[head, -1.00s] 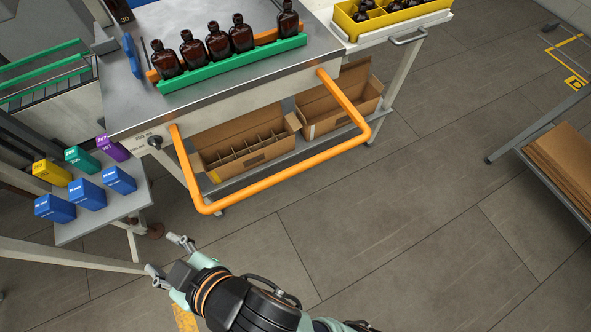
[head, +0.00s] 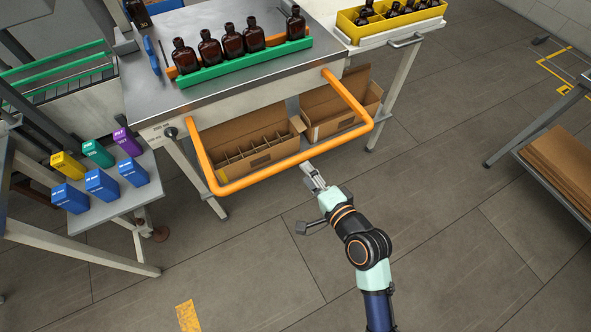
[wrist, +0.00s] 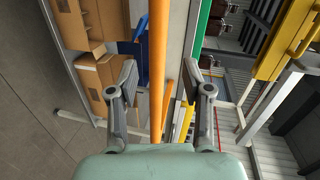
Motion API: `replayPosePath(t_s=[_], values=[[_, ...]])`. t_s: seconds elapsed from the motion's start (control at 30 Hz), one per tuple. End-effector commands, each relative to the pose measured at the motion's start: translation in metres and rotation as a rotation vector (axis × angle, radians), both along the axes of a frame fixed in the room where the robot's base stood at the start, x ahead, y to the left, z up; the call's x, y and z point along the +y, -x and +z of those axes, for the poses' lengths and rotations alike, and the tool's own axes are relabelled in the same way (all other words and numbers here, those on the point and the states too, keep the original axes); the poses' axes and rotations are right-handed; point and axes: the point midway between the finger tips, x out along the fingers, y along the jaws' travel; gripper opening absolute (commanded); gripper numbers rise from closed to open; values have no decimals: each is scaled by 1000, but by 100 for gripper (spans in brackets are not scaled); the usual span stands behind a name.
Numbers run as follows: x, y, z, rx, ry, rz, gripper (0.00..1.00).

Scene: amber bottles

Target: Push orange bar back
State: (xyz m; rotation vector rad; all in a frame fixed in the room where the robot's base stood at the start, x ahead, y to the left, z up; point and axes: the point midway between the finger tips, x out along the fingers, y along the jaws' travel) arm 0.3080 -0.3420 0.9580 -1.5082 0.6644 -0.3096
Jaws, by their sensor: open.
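The orange bar (head: 290,162) is a U-shaped tube standing out from the front of the metal workbench (head: 225,92), its front rail running from lower left to upper right. In the wrist view my gripper (wrist: 158,80) is open, one finger on each side of the picture. The orange bar (wrist: 158,45) runs up the middle between them in that view; whether it touches a finger I cannot tell.
Cardboard boxes (head: 252,155) sit on the shelf behind the bar. Amber bottles (head: 232,40) stand on the bench behind a green rail (head: 245,62). A side table (head: 125,205) with coloured boxes is at left. The floor (head: 430,220) at right is open.

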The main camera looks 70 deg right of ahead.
Motion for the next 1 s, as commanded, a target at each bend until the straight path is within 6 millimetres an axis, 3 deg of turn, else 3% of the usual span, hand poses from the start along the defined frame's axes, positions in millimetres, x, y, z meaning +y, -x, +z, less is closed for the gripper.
replayPosePath(t_s=[0.07,0.2,0.63,1.0], values=[[-12,15,-5,-44,-40,-55,50],[-14,16,-5,-59,-51,-66,50],[-55,-35,-19,-54,-45,-62,50],[-61,-43,-20,-54,-46,-62,50]])
